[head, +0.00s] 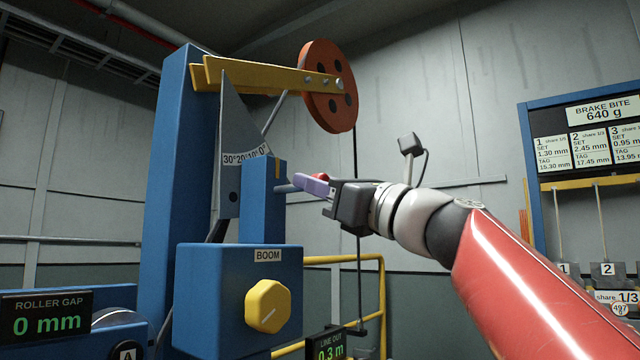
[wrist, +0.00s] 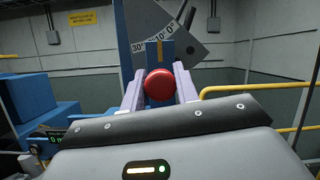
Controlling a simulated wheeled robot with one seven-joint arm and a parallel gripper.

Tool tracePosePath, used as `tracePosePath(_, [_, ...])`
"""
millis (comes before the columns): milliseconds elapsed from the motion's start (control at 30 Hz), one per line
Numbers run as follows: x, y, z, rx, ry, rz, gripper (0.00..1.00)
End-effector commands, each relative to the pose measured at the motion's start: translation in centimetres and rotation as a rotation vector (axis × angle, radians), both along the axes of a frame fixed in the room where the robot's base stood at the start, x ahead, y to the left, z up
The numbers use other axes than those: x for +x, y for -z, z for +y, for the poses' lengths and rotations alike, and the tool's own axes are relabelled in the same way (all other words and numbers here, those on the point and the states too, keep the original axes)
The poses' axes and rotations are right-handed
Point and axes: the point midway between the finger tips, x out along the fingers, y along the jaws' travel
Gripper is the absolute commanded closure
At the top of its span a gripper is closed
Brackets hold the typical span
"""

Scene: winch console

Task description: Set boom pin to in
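The boom pin shows in the head view as a grey shaft (head: 286,188) sticking out of the blue post (head: 262,203) above the boom box. Its round red knob (wrist: 159,87) is at the outer end, and only its top edge shows in the head view (head: 322,176). My gripper (wrist: 160,84) has its two lilac fingers on either side of the knob, seemingly touching it on both sides. In the head view the near finger (head: 313,187) covers most of the knob. How deep the pin sits is hidden inside the post.
Below the post is a blue box labelled BOOM (head: 268,255) with a yellow dial (head: 268,306). A grey angle plate (head: 232,160), yellow boom arm (head: 265,77) and orange wheel (head: 328,86) are above. A yellow rail (head: 381,300) stands behind.

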Motion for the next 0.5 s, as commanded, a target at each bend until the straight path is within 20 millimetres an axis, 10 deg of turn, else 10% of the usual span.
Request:
tracePosePath(200, [0.0, 0.0, 0.0, 0.0, 0.001, 0.0, 1.0])
tracePosePath(500, [1.1, -0.2, 1.3, 0.001, -0.002, 0.001, 1.0])
